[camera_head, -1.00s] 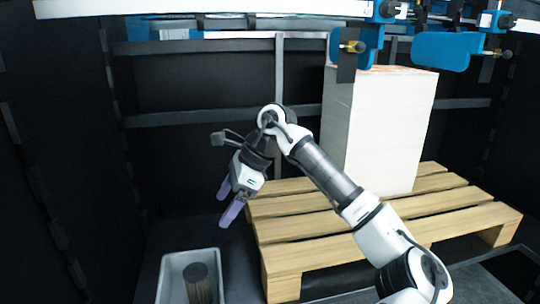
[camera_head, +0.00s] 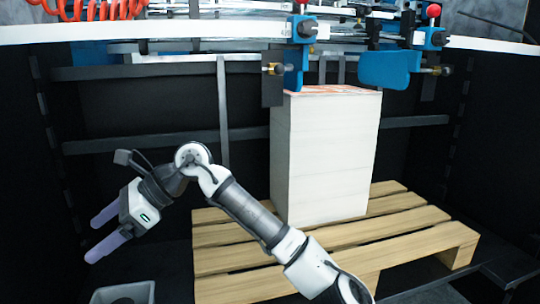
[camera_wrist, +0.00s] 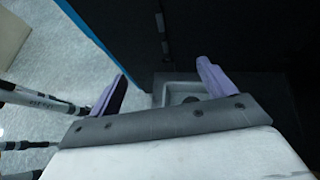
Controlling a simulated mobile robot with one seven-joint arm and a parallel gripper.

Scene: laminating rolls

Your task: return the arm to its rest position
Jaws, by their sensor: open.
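My arm reaches up from the lower right in the head view and bends at the elbow. My gripper (camera_head: 98,233) is at the left, pointing down and left, with its two purple fingers apart and nothing between them. In the wrist view my gripper (camera_wrist: 160,85) also shows spread, empty fingers. A grey bin (camera_head: 143,292) stands on the floor below it, cut off by the bottom edge of the head view. The bin (camera_wrist: 158,90) shows beyond the fingers in the wrist view, with a dark round thing (camera_wrist: 191,99) inside.
A wooden pallet (camera_head: 440,240) with a tall white paper stack (camera_head: 325,155) stands right of my gripper, behind my arm. Blue machine parts (camera_head: 388,70) and a white rail (camera_head: 90,32) cross above. Dark panels close off the back and left.

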